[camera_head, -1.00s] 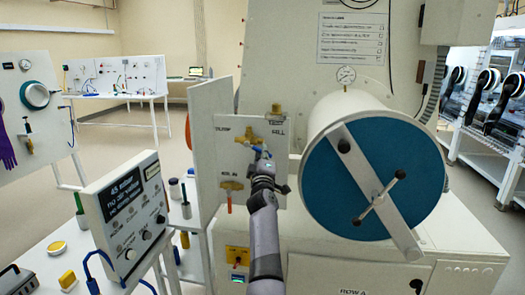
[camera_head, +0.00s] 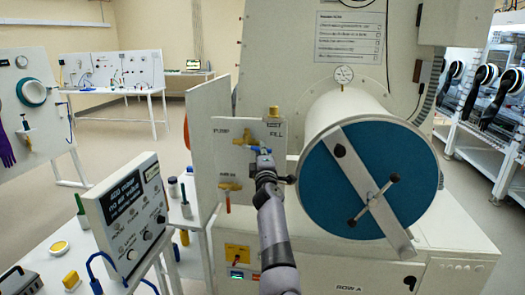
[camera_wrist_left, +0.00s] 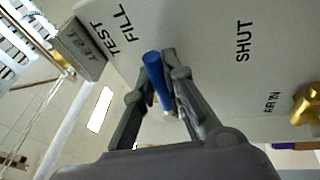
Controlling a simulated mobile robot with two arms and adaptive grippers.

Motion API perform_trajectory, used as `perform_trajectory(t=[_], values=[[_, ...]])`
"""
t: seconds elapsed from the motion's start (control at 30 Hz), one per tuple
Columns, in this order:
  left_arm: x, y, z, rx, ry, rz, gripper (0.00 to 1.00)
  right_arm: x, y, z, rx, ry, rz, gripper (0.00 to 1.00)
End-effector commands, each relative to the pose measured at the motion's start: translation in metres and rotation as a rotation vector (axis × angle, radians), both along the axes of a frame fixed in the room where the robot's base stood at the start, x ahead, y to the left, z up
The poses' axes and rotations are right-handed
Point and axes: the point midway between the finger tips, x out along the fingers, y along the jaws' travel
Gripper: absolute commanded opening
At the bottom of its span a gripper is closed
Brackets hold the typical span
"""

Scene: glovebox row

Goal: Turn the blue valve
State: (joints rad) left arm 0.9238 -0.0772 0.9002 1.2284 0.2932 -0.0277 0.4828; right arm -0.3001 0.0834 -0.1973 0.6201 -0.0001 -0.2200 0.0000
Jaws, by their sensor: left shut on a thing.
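The blue valve handle (camera_head: 262,150) is on the white panel beside the large cylinder, with brass fittings (camera_head: 246,138) just to its left. My left gripper (camera_head: 265,164) is in front of it and hides part of it. In the left wrist view the blue handle (camera_wrist_left: 154,76) stands between the two fingers of my left gripper (camera_wrist_left: 158,88), which is shut on it. The wrist view shows the words FILL, TEST and SHUT on the panel around it. My right gripper is not in view.
A lower brass valve (camera_head: 229,187) sits on the same panel; a gold knob (camera_wrist_left: 308,105) shows in the wrist view. The cylinder with its blue door (camera_head: 350,195) stands close right of my arm. A white control box (camera_head: 128,215) is at the left.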

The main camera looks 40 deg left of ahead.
Motion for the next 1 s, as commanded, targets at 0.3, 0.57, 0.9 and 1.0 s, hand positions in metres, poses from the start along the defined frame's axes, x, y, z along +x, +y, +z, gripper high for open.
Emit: perform_trajectory(t=[0.3,0.57,0.9,1.0], values=[[-0.001,0.001,0.001,0.003,0.0,0.002,0.21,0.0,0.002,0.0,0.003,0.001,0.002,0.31],[-0.002,-0.002,-0.001,0.001,0.001,0.0,0.21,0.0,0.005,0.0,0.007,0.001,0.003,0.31],[-0.034,-0.034,-0.012,0.002,0.002,0.002,0.21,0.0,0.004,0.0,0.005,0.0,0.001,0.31],[-0.043,-0.044,-0.014,0.002,0.002,0.001,0.21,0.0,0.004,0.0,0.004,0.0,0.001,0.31]])
